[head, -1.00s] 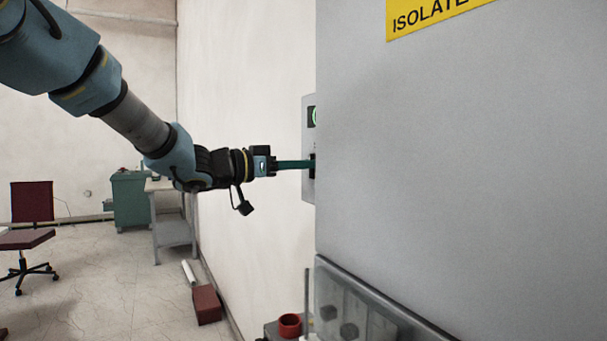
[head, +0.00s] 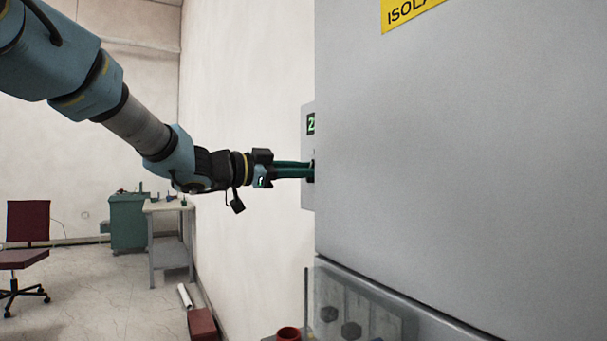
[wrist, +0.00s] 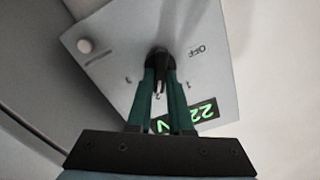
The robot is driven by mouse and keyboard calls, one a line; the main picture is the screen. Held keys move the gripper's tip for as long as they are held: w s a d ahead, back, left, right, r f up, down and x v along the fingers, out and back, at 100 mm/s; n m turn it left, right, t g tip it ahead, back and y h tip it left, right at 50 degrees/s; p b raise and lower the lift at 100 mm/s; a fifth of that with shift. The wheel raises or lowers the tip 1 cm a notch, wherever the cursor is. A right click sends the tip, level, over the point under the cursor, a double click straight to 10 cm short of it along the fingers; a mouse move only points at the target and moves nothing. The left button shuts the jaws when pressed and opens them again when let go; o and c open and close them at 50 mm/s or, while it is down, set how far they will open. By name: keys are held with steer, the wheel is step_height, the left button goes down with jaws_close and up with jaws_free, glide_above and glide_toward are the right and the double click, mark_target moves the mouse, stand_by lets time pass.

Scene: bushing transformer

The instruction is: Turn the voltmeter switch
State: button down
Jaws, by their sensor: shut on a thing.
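The voltmeter panel (wrist: 118,62) is a light grey plate on the wall. It shows tilted in the wrist view, with a green lit display (wrist: 195,117) that reads about 22 and a V. The black switch knob (wrist: 159,58) sits near its middle, with an OFF mark and small position marks around it. My gripper (wrist: 160,75) is shut on the knob with its two green fingers. In the head view the panel (head: 307,190) shows edge-on behind the large grey cabinet, and my gripper (head: 311,171) reaches it from the left. The knob is mostly hidden there.
The large grey cabinet (head: 450,170) with a yellow sign (head: 408,12) fills the right. A clear-fronted box (head: 355,305) and a red cup (head: 288,334) are below. A table (head: 168,212), green cabinet (head: 128,222), chair (head: 28,235) and red box (head: 202,322) stand at left.

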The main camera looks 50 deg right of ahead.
stand_by(0.3)
steer(key=c, duration=0.8)
jaws_free()
steer(key=b+v, duration=0.3)
steer(key=v, duration=0.7)
steer(key=shift+w+a, duration=0.15)
steer(key=shift+a, duration=0.25)
